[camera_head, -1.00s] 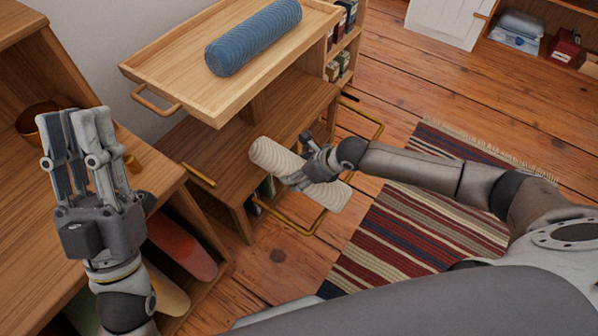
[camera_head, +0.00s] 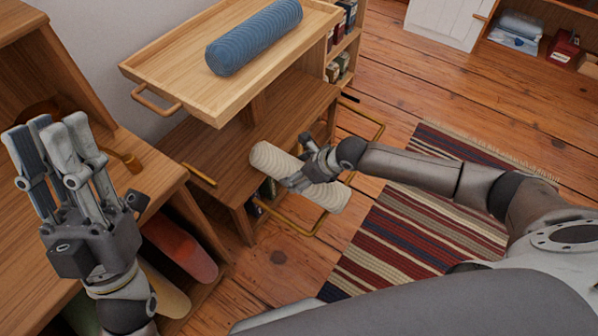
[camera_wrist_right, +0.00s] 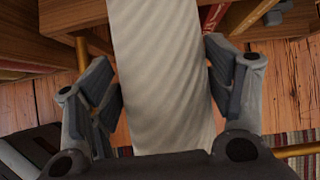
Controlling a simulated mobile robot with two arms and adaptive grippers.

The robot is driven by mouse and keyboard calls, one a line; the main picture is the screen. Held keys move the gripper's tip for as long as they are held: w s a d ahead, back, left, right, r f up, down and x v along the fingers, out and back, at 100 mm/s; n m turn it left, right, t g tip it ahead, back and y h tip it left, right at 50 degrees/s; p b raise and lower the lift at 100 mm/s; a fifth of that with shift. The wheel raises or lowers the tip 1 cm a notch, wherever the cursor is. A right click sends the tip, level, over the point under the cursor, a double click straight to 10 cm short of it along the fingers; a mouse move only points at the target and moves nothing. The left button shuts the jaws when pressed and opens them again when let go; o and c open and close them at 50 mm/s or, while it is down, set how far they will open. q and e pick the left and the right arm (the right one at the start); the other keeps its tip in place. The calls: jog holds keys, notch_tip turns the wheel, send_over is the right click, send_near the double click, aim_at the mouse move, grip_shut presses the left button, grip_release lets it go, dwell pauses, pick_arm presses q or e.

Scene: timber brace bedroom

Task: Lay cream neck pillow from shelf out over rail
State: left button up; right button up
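The cream neck pillow (camera_head: 270,161) is a ribbed roll, slanting down to the right beside the low wooden shelf. My right gripper (camera_head: 298,180) is across its middle. In the right wrist view the pillow (camera_wrist_right: 165,75) runs between the two fingers (camera_wrist_right: 163,85), which press close to its sides. A brass rail (camera_head: 378,133) loops out from the shelf end; the pillow is above or across it in the picture, and contact is hard to tell. My left gripper (camera_head: 62,150) is empty and raised, its fingers apart, over the left wooden desk.
A wooden tray top (camera_head: 165,66) holds a blue ribbed roll (camera_head: 253,37). A dark bowl-like object stands on the desk (camera_head: 30,240), partly behind my left gripper. A striped rug (camera_head: 390,250) lies on the plank floor. Open floor (camera_head: 400,90) lies toward the back right.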

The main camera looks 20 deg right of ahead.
jog(key=shift+o, duration=1.2)
jog(key=shift+f, duration=0.1)
jog(key=shift+s+d, duration=0.1)
jog(key=v, duration=1.2)
